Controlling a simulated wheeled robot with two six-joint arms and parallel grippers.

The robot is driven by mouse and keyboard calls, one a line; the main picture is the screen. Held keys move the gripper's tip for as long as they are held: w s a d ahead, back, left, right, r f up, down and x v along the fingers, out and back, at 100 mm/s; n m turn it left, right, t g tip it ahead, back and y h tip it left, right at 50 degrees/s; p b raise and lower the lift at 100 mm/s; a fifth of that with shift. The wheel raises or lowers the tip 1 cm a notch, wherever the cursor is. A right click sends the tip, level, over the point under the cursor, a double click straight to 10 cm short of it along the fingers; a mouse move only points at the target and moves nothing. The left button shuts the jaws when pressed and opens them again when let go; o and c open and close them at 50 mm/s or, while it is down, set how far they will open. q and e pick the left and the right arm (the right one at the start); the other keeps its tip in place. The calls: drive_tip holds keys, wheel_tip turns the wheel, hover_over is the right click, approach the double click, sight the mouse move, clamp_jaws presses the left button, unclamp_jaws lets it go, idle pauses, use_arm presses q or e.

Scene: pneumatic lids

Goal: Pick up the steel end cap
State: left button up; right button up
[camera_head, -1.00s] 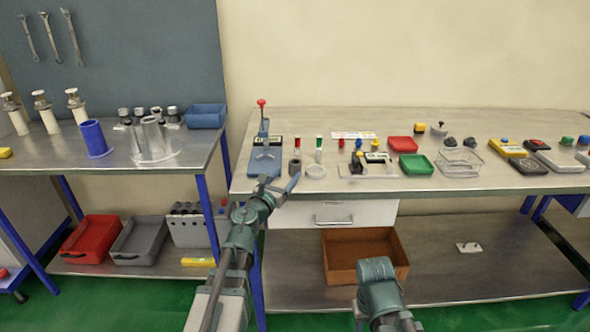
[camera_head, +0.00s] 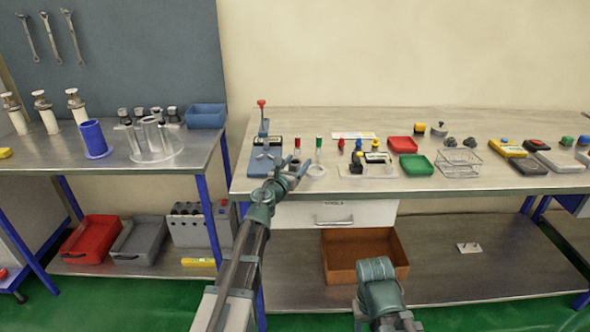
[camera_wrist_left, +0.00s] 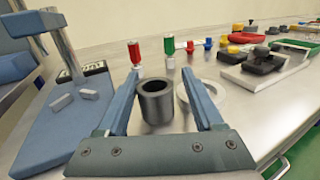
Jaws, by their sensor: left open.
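The steel end cap (camera_wrist_left: 156,108) appears to be the dark grey, open-topped hollow cylinder standing upright on the bench in the left wrist view. My left gripper (camera_wrist_left: 159,74) is open, with one blue finger on each side of the cap in that view. I cannot tell whether the fingers touch it. In the head view my left gripper (camera_head: 293,172) is over the front edge of the bench and largely hides the cap. My right gripper is not in view; only part of my right arm shows at the bottom.
A white ring (camera_wrist_left: 209,104) lies close to the right finger. A blue press with a red knob (camera_head: 262,166) stands to the left. Red and green small cylinders (camera_head: 319,144) stand behind. A clear tray with parts (camera_head: 346,171) and a green tray (camera_head: 416,165) are farther right.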

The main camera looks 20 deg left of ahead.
use_arm(q)
clamp_jaws()
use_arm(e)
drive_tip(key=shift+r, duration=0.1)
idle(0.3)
